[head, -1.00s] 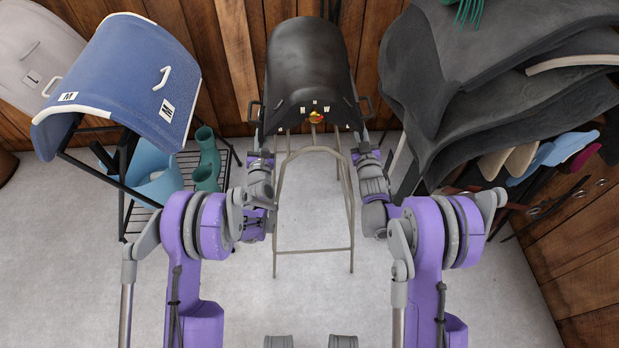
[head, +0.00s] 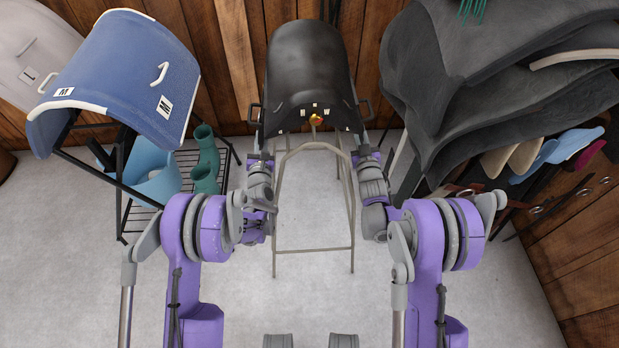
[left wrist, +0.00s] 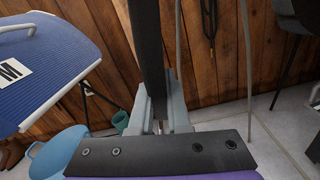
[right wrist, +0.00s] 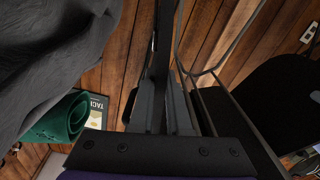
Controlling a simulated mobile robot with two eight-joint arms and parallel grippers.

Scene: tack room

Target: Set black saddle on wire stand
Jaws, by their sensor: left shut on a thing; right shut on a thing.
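The black saddle (head: 308,70) is at the upper middle of the head view, above the far end of the wire stand (head: 313,249). The stand's near arch and legs show in front of it. I cannot tell whether the saddle touches the stand. My left gripper (head: 260,150) is shut at the saddle's left side, by a black handle (head: 253,114). My right gripper (head: 366,148) is shut at its right side, by the other handle (head: 367,110). In the left wrist view the jaws (left wrist: 160,118) close on a dark upright bar; the right wrist view shows likewise (right wrist: 165,112).
A blue saddle (head: 125,80) on a black rack stands at the left, with a light blue bucket (head: 158,180) and teal boots (head: 205,165) below. Large dark saddle pieces (head: 500,80) fill the right. A plank wall is behind; the near floor is clear.

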